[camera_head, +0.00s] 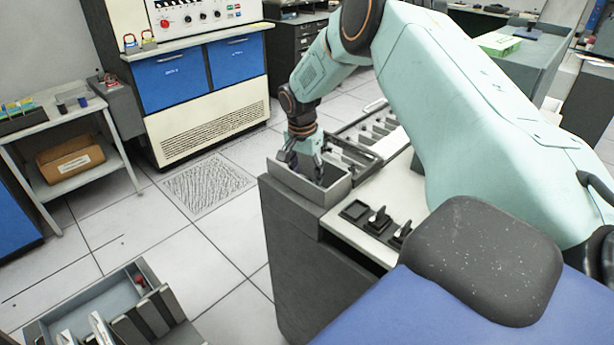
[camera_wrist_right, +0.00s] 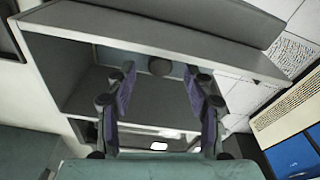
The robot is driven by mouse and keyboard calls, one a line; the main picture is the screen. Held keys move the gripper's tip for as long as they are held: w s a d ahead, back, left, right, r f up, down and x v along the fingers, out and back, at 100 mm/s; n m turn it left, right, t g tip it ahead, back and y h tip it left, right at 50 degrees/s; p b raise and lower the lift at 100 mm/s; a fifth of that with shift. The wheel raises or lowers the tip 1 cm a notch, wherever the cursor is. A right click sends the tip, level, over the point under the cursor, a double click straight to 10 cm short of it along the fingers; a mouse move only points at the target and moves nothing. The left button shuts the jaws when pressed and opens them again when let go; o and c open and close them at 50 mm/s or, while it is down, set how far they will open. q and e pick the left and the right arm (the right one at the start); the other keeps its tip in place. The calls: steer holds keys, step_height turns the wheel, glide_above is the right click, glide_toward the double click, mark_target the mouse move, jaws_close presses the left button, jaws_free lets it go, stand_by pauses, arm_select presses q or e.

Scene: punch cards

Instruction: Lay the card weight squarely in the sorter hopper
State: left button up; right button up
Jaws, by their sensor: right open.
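The sorter hopper (camera_head: 337,190) is a grey open box at the near left end of the card sorter (camera_head: 300,255). My right gripper (camera_head: 305,172) reaches down into its mouth from above. In the right wrist view my right gripper (camera_wrist_right: 160,80) is open, its two purple-padded fingers apart inside the hopper (camera_wrist_right: 52,75). A small round grey knob (camera_wrist_right: 159,66) shows between the fingertips, not gripped. It may belong to the card weight; I cannot make out the weight's body or whether it lies square. My left gripper is out of view.
A row of card pockets (camera_head: 372,135) runs back along the sorter behind the hopper. Switches (camera_head: 378,218) sit on its near top. A card tray (camera_head: 75,300) stands at the lower left. A blue-and-cream cabinet (camera_head: 200,100) stands behind open tiled floor.

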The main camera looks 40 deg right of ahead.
step_height(320, 180, up, 10)
steer(key=a, duration=0.1)
steer(key=shift+s+a+r, duration=0.15)
steer(key=shift+s, duration=0.05)
stand_by(0.3)
